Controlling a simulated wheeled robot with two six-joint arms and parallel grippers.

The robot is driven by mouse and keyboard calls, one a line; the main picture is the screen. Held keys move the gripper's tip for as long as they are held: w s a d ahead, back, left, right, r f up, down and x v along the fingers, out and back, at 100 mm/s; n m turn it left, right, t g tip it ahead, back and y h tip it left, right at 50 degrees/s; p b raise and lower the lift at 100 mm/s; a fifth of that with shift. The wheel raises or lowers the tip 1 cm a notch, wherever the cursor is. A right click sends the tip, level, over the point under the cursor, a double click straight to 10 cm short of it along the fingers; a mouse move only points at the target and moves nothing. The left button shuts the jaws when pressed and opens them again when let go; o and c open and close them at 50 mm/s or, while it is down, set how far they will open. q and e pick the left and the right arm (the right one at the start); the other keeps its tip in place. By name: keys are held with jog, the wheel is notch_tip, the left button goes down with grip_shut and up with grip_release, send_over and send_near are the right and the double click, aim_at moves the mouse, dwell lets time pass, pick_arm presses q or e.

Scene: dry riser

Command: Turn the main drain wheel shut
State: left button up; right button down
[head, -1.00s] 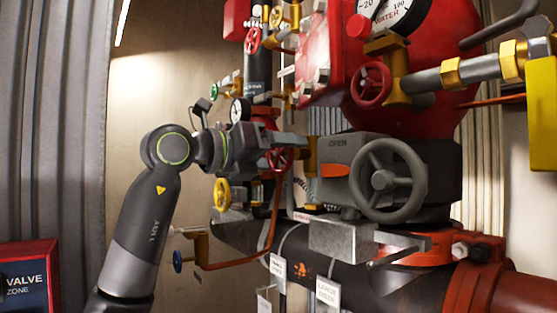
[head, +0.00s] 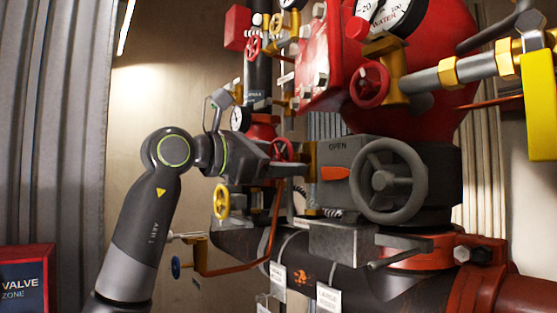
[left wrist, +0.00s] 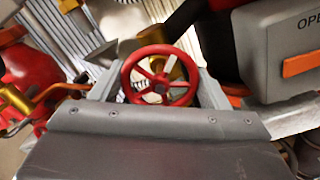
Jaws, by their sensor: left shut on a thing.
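A small red spoked handwheel (head: 282,150), taken here as the main drain wheel, sits on a brass valve left of the grey gearbox. It also shows in the left wrist view (left wrist: 160,84), face on, between my two grey fingers. My left gripper (head: 288,168) reaches in from the left and is shut on the wheel's rim, one finger on each side. The fingers and gripper body hide the lower part of the wheel in the head view. No label naming this wheel can be read. My right gripper is not in view.
A large grey handwheel (head: 388,181) on the gearbox (head: 335,192) marked OPEN stands close to the right. Another red wheel (head: 370,84) is above. A yellow wheel (head: 222,202) and a blue wheel (head: 176,267) are below left. A copper pipe (head: 272,235) runs under my gripper.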

pick_arm(q)
jog(key=m, duration=0.5)
jog(key=shift+s+r, duration=0.1)
jog(key=shift+r, duration=0.1)
jog(key=shift+m, duration=0.3)
jog(key=o, duration=1)
jog(key=shift+d+f, duration=0.1)
jog(key=shift+f, duration=0.05)
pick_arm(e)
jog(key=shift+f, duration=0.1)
